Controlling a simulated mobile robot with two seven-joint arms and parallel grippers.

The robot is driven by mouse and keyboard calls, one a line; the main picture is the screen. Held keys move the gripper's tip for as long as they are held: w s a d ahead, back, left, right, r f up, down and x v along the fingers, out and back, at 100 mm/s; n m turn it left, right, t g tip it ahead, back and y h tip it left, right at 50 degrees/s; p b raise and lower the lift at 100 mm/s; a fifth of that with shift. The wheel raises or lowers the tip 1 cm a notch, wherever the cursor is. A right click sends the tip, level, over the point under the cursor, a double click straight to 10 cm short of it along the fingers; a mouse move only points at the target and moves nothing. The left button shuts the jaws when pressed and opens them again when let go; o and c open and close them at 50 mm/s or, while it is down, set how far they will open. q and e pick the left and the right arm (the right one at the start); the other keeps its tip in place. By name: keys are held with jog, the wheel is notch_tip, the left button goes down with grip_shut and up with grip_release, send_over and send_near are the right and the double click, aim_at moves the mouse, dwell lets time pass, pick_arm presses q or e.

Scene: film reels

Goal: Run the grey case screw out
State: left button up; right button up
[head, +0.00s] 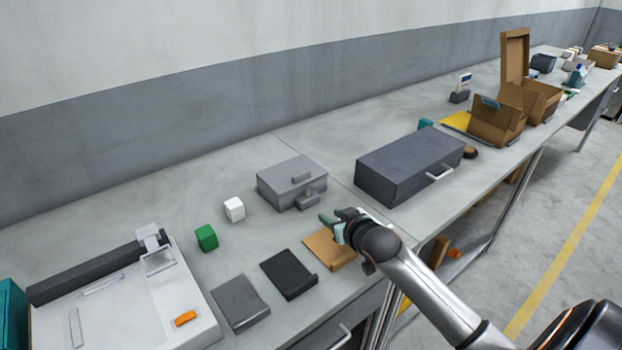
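The grey case (285,186) is a light-grey box with a flat lid, standing on the bench left of the large dark box. Small grey block-like parts (306,199) stick out at its front right; I cannot make out a separate screw or its thread. My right gripper (331,216) is just in front and to the right of these parts, over the bench near the brown pad. Its greenish fingers look apart, with nothing visible between them. A gap seems to separate it from the case. My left gripper is not in view.
A large dark box (400,168) with a white handle stands right of the case. White (235,209) and green (207,237) cubes lie to its left. Grey (240,302), black (289,274) and brown (322,250) pads line the front edge. A white tray-like unit (120,307) is at left.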

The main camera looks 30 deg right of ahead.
aim_at(309, 194)
jog(key=shift+m+t+h, duration=0.3)
jog(key=shift+m+h, duration=0.5)
jog(key=shift+h, duration=0.1)
jog(key=a+r+p, duration=0.2)
jog(key=r, duration=0.1)
jog(key=shift+s+a+r, duration=0.1)
jog(key=shift+a+r, duration=0.2)
jog(key=shift+a, duration=0.05)
jog(key=b+x, duration=0.1)
jog(key=x, duration=1.1)
jog(key=shift+w, duration=0.25)
jog(key=shift+f, duration=0.1)
grip_shut()
